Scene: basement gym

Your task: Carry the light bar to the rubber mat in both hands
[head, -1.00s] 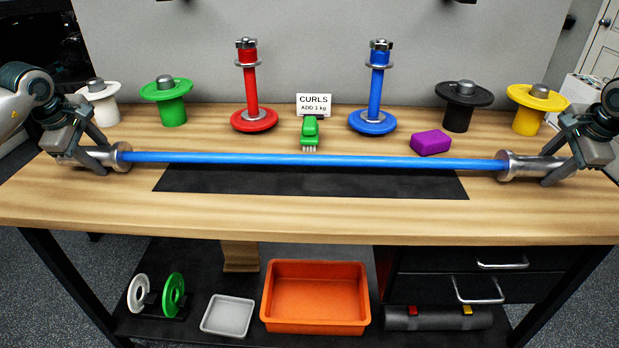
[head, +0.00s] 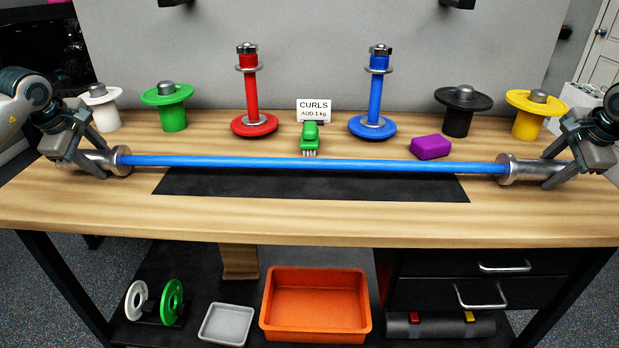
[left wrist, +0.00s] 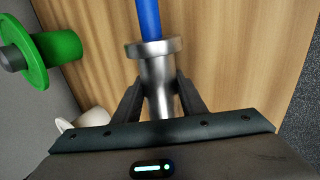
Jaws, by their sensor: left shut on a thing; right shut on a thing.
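The light bar (head: 310,163) is a blue rod with silver sleeves at both ends. It stretches level across the bench, in front of the back row and over the far edge of the black rubber mat (head: 310,187). My left gripper (head: 97,160) is shut on its left sleeve; the left wrist view shows the fingers on either side of that sleeve (left wrist: 158,80). My right gripper (head: 552,170) is shut on the right sleeve. I cannot tell how high the bar is above the mat.
Behind the bar stand a red dumbbell post (head: 252,95), a blue one (head: 376,95), a green brush (head: 310,138), a sign (head: 313,110) and a purple block (head: 430,147). Plates on holders, green (head: 167,95) and yellow (head: 540,103) among them, stand at both sides. The bench front (head: 310,222) is clear.

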